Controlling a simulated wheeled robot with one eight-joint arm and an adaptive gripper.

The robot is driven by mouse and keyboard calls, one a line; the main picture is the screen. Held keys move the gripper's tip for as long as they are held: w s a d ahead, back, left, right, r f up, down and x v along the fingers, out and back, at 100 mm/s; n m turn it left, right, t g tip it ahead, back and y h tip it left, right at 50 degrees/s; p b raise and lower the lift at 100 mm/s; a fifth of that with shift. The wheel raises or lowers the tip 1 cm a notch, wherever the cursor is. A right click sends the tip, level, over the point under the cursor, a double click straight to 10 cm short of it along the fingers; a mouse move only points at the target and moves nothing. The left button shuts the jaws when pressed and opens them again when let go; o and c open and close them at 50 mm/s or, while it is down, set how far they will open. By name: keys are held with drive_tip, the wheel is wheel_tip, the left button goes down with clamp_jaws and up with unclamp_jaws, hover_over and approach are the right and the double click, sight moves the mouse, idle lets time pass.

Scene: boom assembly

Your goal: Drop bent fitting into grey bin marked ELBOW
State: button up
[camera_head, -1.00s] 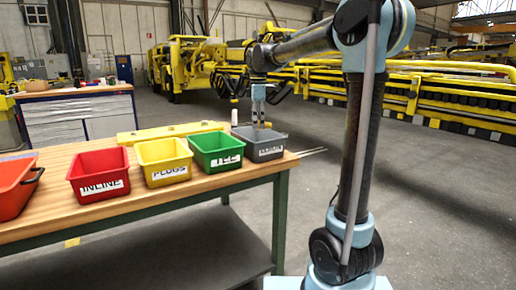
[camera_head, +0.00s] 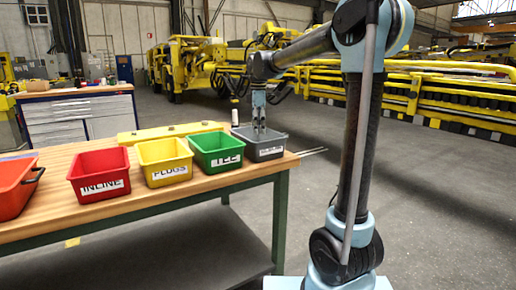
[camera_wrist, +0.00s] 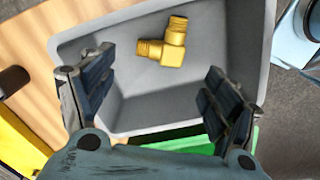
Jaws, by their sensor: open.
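The bent fitting is a brass elbow (camera_wrist: 165,42) with threaded ends. It lies inside the grey bin (camera_wrist: 118,122) in the wrist view, and it cannot be made out in the head view. The grey bin (camera_head: 266,153) stands at the right end of the bench row, its front label too small to read surely. My gripper (camera_head: 259,131) points down at the bin. In the wrist view my gripper (camera_wrist: 158,75) has its two fingers spread wide, with nothing between them, and the fitting is apart from both.
Green (camera_head: 217,152), yellow (camera_head: 165,162) and red (camera_head: 99,174) bins stand in a row left of the grey bin. An orange bin (camera_head: 14,188) is at the far left. A yellow part (camera_head: 170,132) lies behind them. Thin rods (camera_head: 312,152) stick out past the bench's right end.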

drive_tip(key=shift+r, duration=0.1)
wheel_tip(320, 180, up, 12)
idle(0.6)
drive_tip(key=s+d+f+m+t, duration=0.1)
drive_tip(key=s+d+f+m, duration=0.9)
drive_tip(key=s+d+f, duration=0.55)
drive_tip(key=s+d+f+m, duration=0.4)
drive_tip(key=s+f, duration=0.4)
drive_tip(key=f, duration=0.2)
drive_tip(key=s+d+f+m+t, duration=0.1)
drive_tip(key=s+d+f+m, duration=0.2)
drive_tip(key=s+f, duration=0.6)
drive_tip(key=shift+d+f+m, duration=0.4)
drive_tip(key=shift+f+m, duration=0.05)
drive_tip(key=shift+m, duration=0.45)
drive_tip(key=shift+s, duration=0.1)
drive_tip(key=shift+w+f, duration=0.2)
drive_tip(key=shift+w, duration=0.25)
